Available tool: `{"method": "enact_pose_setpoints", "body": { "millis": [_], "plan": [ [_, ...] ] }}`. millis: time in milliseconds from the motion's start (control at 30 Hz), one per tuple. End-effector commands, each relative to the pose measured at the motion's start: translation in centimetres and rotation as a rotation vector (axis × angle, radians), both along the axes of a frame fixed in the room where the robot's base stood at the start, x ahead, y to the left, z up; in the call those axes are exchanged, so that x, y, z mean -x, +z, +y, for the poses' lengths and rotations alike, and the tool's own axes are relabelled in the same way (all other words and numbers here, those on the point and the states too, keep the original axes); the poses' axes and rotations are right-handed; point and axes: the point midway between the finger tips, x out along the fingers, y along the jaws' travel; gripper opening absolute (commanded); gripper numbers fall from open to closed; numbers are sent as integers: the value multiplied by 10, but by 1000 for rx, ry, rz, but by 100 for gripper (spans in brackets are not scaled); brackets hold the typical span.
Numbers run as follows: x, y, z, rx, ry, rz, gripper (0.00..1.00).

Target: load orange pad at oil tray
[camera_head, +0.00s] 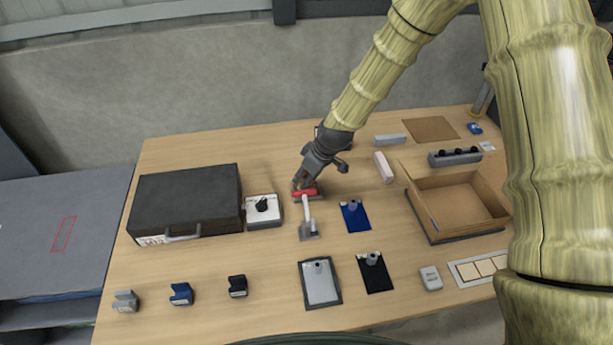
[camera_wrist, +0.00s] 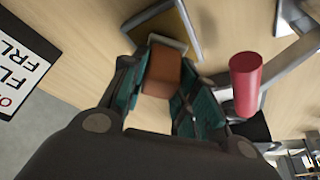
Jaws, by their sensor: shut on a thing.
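My gripper (camera_wrist: 165,95) is shut on an orange-brown block, the orange pad (camera_wrist: 163,70), which sits between its teal-lined fingers in the wrist view. Just beyond the pad is a small shallow tray with a grey rim and tan inside (camera_wrist: 178,20); it may be the oil tray, but no label is readable. I cannot tell whether the pad touches it. In the head view my gripper (camera_head: 302,181) is low over the table's middle, and pad and tray are not clearly visible there.
A red handle (camera_wrist: 246,82) on a grey lever stands close right of my gripper; it also shows in the head view (camera_head: 306,193). A black case (camera_head: 185,200) and white knob box (camera_head: 263,214) lie left. A cardboard box (camera_head: 437,233) and clipboards lie right and in front.

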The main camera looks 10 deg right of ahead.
Motion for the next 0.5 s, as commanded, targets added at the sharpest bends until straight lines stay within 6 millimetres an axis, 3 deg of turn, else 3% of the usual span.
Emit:
{"method": "enact_pose_setpoints", "body": {
  "millis": [500],
  "plan": [
    [0, -5, 0, 0, 0, 0, 11]
  ]
}}
